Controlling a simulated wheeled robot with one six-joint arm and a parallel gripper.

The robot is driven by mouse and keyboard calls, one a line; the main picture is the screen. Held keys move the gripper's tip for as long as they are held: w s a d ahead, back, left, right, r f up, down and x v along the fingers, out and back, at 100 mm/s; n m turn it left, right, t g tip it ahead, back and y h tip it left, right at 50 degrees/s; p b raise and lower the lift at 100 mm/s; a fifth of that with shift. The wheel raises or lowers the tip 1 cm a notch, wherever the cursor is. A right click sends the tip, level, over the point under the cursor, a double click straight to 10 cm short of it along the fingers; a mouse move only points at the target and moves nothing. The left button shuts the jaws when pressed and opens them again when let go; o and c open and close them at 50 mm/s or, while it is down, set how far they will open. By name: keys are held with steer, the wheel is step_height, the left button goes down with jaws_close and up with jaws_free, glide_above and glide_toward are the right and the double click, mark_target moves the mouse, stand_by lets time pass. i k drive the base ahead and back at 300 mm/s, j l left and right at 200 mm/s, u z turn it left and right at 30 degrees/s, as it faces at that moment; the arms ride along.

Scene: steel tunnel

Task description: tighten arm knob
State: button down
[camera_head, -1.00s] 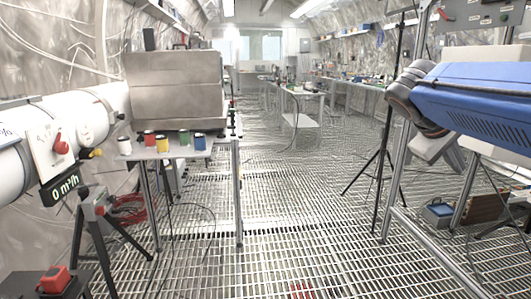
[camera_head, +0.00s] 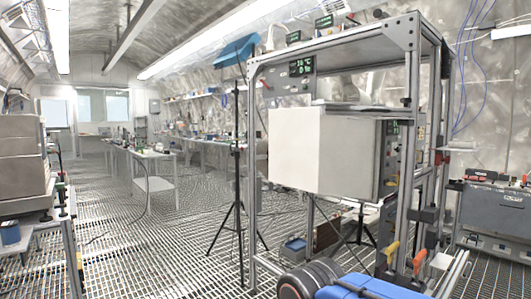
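No knob that I can single out as the arm knob shows clearly. A black tripod stand (camera_head: 238,175) stands left of the metal frame, with a blue box-like head (camera_head: 237,49) on top. The metal frame rack (camera_head: 414,110) fills the right side and holds a white and grey box (camera_head: 335,150). Small dials sit on the box's right side, too small to tell apart. Orange and yellow handles (camera_head: 391,252) show low on the frame. Part of my blue arm with its dark joint shows at the bottom edge. My gripper is out of view.
A grey case (camera_head: 495,212) stands at the far right. A bench (camera_head: 40,222) with a steel box (camera_head: 22,165) is at the left edge. Long tables (camera_head: 150,158) stand farther back. The grated floor (camera_head: 150,255) is open left of the tripod.

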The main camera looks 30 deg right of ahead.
mark_target(405, 101)
steer(key=l+z, duration=0.1)
steer(key=z, duration=0.75)
steer(key=l+z, duration=0.15)
steer(key=z, duration=0.25)
